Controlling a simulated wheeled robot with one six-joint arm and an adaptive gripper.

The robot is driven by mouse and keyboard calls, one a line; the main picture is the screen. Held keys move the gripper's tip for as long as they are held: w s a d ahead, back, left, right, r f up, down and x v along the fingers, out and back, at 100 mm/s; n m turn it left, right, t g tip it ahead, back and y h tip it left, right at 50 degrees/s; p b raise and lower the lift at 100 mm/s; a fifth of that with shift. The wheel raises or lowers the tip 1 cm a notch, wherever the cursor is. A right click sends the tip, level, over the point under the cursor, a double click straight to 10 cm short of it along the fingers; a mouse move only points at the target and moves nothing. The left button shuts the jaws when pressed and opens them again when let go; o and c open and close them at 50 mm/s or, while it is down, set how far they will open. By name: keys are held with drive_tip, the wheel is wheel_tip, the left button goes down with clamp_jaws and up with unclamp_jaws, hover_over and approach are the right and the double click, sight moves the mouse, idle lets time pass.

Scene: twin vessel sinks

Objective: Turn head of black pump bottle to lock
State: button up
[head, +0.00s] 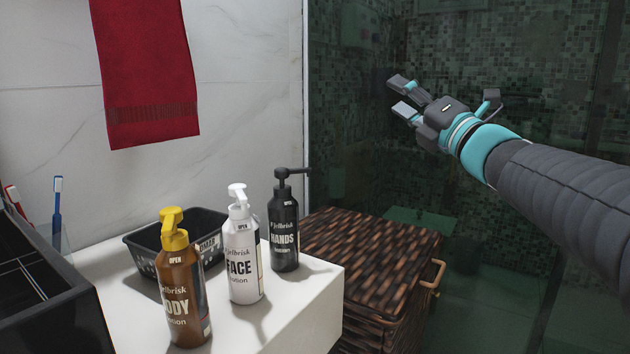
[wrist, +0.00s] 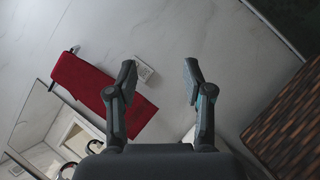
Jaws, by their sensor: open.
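The black pump bottle (head: 284,225), labelled HANDS, stands upright on the white counter, at the right end of a row of bottles. Its black pump head (head: 286,173) has its nozzle pointing right. A small tag on the bottle is too small to read surely. My gripper (head: 400,97) is raised high to the right of the bottle, well apart from it, in front of the dark glass. In the wrist view my gripper (wrist: 160,80) has its fingers spread with nothing between them. The black bottle is not visible in the wrist view.
A white FACE bottle (head: 242,253) and a brown BODY bottle (head: 182,296) with a yellow head stand left of it. A black basket (head: 146,262) is behind them. A wicker hamper (head: 370,251) stands right of the counter (head: 310,296). A red towel (head: 150,80) hangs on the wall.

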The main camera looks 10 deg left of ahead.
drive_tip(key=s+a+f+n+g+y+b, duration=0.2)
drive_tip(key=a+f+n+g+y, duration=0.35)
drive_tip(key=n+g, duration=0.75)
drive_tip(key=n+g+h, duration=0.3)
drive_tip(key=n+g, duration=0.4)
drive_tip(key=n, duration=0.3)
approach(295, 170)
drive_tip(key=x, duration=1.2)
drive_tip(key=shift+c, duration=0.2)
